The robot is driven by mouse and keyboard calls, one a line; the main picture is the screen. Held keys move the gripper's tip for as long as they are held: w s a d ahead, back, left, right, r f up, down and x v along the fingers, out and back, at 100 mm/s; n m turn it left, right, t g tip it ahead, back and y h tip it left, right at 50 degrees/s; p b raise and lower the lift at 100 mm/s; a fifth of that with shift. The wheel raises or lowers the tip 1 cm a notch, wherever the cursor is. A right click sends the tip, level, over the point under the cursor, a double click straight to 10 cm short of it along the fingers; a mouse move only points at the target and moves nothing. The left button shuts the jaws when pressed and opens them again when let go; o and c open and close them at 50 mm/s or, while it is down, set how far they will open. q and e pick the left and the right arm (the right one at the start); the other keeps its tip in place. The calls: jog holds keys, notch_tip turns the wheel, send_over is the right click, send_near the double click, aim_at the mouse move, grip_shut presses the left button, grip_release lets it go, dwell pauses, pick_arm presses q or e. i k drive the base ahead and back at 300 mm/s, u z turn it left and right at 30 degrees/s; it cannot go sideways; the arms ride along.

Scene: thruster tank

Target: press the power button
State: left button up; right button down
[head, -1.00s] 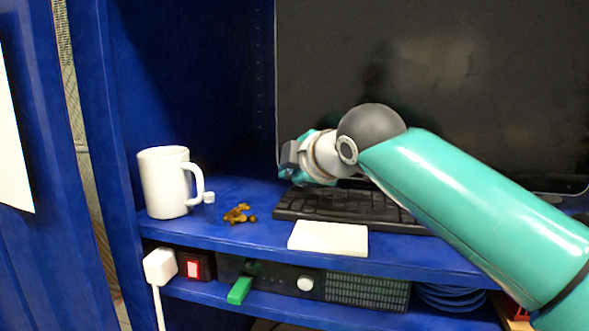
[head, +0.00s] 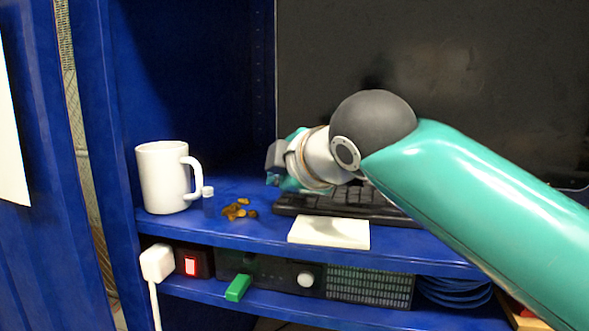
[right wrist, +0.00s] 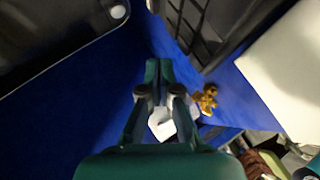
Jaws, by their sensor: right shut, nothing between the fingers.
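A round pale button (head: 306,279) shows on the front of a black computer unit (head: 262,275) on the lower blue shelf. To its left is a lit red rocker switch (head: 190,264) in a dark housing. I cannot tell from the labels which one is the power button. My right gripper (head: 279,163) is above the upper shelf, by the left end of the keyboard, apart from both. In the right wrist view its fingers (right wrist: 158,70) are shut and empty. The button and switch are not clearly seen there. My left gripper is not in view.
On the upper shelf (head: 240,236) stand a white mug (head: 163,178), a small vial (head: 208,203), brass pieces (head: 238,210), a white pad (head: 329,232) and a keyboard (head: 340,203) before a monitor (head: 440,90).

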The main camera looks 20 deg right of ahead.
aim_at(306, 279)
jog(key=k, duration=1)
